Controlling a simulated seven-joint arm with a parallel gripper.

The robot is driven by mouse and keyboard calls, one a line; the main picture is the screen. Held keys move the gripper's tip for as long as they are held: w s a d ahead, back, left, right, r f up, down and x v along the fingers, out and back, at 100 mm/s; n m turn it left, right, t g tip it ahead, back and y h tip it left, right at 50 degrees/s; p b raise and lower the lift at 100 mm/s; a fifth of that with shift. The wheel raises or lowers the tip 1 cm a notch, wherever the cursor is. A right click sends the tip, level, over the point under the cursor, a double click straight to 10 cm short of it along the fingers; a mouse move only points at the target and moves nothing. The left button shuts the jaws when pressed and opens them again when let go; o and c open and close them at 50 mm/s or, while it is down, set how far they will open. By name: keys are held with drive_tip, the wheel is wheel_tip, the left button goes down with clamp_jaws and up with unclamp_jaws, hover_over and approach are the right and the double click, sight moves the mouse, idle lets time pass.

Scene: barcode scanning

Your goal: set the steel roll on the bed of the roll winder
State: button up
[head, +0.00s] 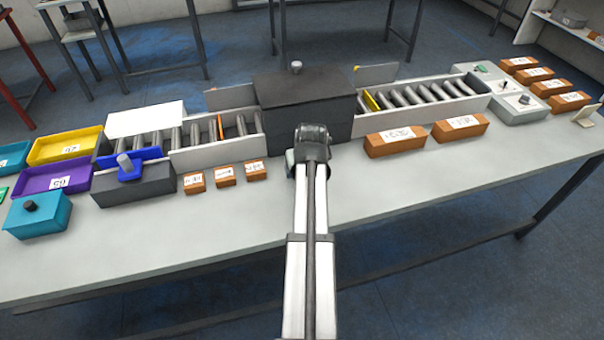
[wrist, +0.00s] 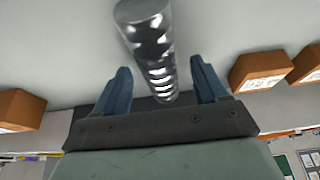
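A shiny steel roll (wrist: 150,50) shows in the wrist view, long and with its wide end toward the top. It lies between the two blue-grey fingers of my gripper (wrist: 160,75), with a visible gap on each side. In the head view my gripper is hidden behind my wrist, and the roll does not show. I cannot tell for sure which unit is the roll winder. A dark block (head: 155,188) with a blue cradle-like part (head: 145,172) and a grey cylinder on it stands at left.
A dark housing (head: 305,100) spans the roller conveyor (head: 420,97) beyond my wrist. Small orange boxes (head: 225,176) stand left of my arm, larger ones (head: 394,140) right. Coloured bins (head: 65,147) fill the left end. The table's front strip (head: 430,185) is clear.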

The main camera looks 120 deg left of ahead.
clamp_jaws()
idle(0.5)
wheel_tip(320, 180, up, 10)
idle(0.6)
